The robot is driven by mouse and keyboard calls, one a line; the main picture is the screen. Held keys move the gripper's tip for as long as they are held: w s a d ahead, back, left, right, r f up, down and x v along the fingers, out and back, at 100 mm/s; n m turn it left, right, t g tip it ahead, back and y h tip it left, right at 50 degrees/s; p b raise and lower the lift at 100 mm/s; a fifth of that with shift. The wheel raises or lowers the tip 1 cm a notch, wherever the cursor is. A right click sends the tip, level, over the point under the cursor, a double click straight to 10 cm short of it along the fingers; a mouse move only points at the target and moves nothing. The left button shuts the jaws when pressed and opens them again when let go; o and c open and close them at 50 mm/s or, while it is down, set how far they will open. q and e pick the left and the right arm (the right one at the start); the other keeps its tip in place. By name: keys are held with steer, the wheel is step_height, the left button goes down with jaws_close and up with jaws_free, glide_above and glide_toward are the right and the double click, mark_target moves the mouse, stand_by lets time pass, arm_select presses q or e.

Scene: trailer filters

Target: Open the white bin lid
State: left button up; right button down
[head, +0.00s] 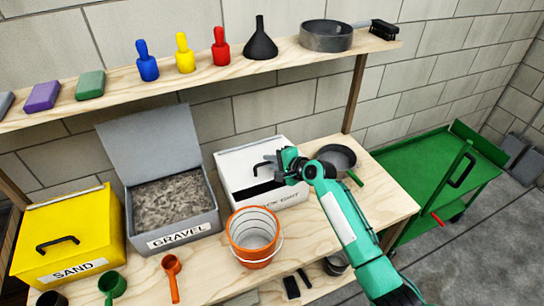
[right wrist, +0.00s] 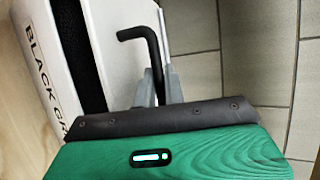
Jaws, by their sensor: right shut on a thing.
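The white bin (head: 235,200) stands on the workbench, with a label reading "BLACK GRIT" partly covered by my arm. Its white lid (head: 240,160) is tilted up, and a dark gap shows between lid and bin front. In the right wrist view the bin wall (right wrist: 45,60) and the lid (right wrist: 122,40) stand apart, with dark contents (right wrist: 82,50) between them. My right gripper (head: 280,165) is shut on the lid's black handle (right wrist: 150,50), whose bent end sticks out past the fingers. My left gripper is not in view.
An open grey gravel bin (head: 185,230) and a shut yellow sand bin (head: 75,235) stand to the left. An orange bucket (head: 254,240) is close in front of the white bin. A grey pan (head: 338,156) lies to its right. A wooden shelf (head: 200,75) runs above.

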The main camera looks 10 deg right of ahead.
steer(key=shift+w+a+r+m+g+h+p, duration=0.15)
steer(key=shift+w+r+g+p, duration=0.1)
steer(key=shift+r+p, duration=0.5)
steer(key=shift+w+r+m+g+h+p, duration=0.1)
steer(key=shift+w+r+g+p, duration=0.3)
steer(key=shift+p, duration=0.5)
steer(key=shift+w+a+r+m+g+h+p, duration=0.1)
steer(key=shift+r+g+h+p, duration=0.05)
steer(key=shift+r+p, duration=0.6)
steer(key=shift+w+a+r+p, duration=0.2)
steer(key=shift+w+r+p, duration=0.45)
steer(key=shift+p, duration=0.45)
steer(key=shift+w+a+r+g+h+p, duration=0.3)
steer(key=shift+w+r+g+p, duration=0.3)
steer(key=shift+p, duration=0.5)
steer(key=c, duration=1.5)
jaws_free()
steer(key=shift+d, duration=0.1)
